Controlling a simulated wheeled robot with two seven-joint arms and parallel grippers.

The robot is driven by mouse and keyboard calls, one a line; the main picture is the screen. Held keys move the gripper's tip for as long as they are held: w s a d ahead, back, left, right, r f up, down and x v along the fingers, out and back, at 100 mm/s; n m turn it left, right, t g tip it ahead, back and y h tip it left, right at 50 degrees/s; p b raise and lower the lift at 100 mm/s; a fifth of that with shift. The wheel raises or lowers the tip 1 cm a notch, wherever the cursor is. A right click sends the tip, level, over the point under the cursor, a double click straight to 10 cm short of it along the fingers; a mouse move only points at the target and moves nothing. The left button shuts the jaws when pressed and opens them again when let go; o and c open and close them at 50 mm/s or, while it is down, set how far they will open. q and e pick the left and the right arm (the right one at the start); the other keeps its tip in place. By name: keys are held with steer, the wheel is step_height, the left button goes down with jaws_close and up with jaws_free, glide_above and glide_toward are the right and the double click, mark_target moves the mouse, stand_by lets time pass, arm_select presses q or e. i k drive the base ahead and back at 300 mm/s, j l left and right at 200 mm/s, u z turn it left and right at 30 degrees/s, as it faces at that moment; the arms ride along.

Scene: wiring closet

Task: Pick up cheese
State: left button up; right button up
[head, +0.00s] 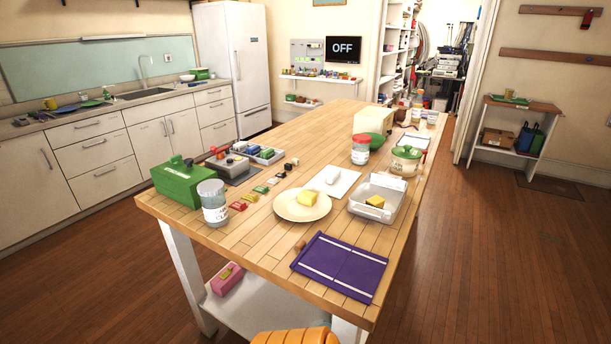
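A second yellow block, also like cheese (375,201), lies in a pale rectangular dish (361,209) to the right of the plate. I cannot tell from this view whether both blocks are cheese. Neither of my grippers is in view.
On the wooden table (225,243), a purple mat (339,266) lies at the front right. A green box (182,184) and a glass jar (213,203) stand left of the plate. A red-lidded jar (360,151) stands behind. Floor (500,260) is clear at right.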

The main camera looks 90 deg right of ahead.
mark_target(306, 197)
steer(key=i+z, duration=0.3)
steer(key=z, duration=0.15)
steer(key=i+z, duration=0.3)
steer(key=z, duration=0.2)
steer(key=i+j+z, duration=0.25)
steer(key=z, duration=0.2)
steer(key=i+j+z, duration=0.25)
steer(key=z, duration=0.25)
